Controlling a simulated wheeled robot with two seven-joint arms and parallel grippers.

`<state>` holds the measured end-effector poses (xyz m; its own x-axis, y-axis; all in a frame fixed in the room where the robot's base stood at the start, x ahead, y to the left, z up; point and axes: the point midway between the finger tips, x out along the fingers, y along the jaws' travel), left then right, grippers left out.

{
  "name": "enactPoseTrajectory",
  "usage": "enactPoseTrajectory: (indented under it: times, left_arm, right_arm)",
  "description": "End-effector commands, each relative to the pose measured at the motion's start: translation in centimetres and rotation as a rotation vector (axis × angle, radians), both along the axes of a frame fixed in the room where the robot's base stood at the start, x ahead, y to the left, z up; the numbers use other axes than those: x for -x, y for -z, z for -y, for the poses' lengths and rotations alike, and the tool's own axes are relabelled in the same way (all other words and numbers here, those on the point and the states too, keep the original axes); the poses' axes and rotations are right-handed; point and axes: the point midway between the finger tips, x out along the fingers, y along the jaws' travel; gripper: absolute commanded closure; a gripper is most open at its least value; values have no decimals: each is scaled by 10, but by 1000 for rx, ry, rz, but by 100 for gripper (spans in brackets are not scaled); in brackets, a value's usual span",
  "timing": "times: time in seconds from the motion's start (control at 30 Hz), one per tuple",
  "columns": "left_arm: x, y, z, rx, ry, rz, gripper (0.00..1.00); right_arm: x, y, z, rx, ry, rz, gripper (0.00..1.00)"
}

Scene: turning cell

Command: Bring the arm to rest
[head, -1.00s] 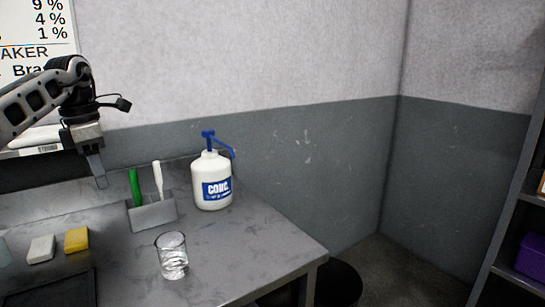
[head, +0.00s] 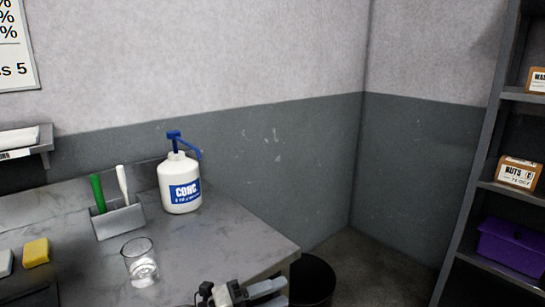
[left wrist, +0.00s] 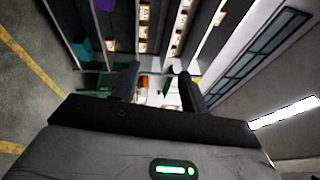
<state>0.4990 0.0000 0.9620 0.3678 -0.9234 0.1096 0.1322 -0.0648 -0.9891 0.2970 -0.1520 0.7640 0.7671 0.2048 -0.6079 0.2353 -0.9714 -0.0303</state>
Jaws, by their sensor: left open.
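My left gripper shows in the left wrist view (left wrist: 158,78) with its two dark fingers apart and nothing between them. They point toward shelving that stands some way off. In the head view, part of my left arm and gripper (head: 240,293) shows at the bottom edge, in front of the bench's near right corner. My right gripper is in neither view.
The grey bench (head: 215,245) carries a glass (head: 140,264), a white pump bottle (head: 180,186), a holder (head: 120,220) with a green and a white tool, and a yellow block (head: 36,253). A black bin (head: 314,280) stands beside it. Shelves (head: 470,185) rise at right.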

Motion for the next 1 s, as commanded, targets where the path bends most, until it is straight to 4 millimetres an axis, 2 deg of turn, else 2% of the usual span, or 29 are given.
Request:
enactPoseTrajectory:
  times: [0.03, 0.13, 0.27, 0.4, 0.5, 0.6, 0.7, 1.0]
  left_arm:
    - [10, 10, -2, 117, -88, -141, 55]
    - [22, 32, -21, 321, -278, -422, 55]
    - [50, 80, -62, 554, -537, -810, 55]
    - [106, 139, -108, 755, -807, -1206, 55]
    - [148, 169, -131, 850, -956, -1416, 55]
    - [179, 187, -144, 906, -1054, -1551, 55]
    - [197, 195, -151, 935, -1107, -1624, 55]
    - [201, 197, -152, 941, -1119, -1638, 55]
  right_arm:
    - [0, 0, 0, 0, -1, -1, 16]
    - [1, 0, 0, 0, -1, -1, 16]
    - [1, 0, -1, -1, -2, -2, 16]
    - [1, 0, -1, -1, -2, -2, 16]
    - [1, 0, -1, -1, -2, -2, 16]
    - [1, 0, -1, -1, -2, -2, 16]
    - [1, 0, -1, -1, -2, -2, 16]
    - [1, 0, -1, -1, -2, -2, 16]
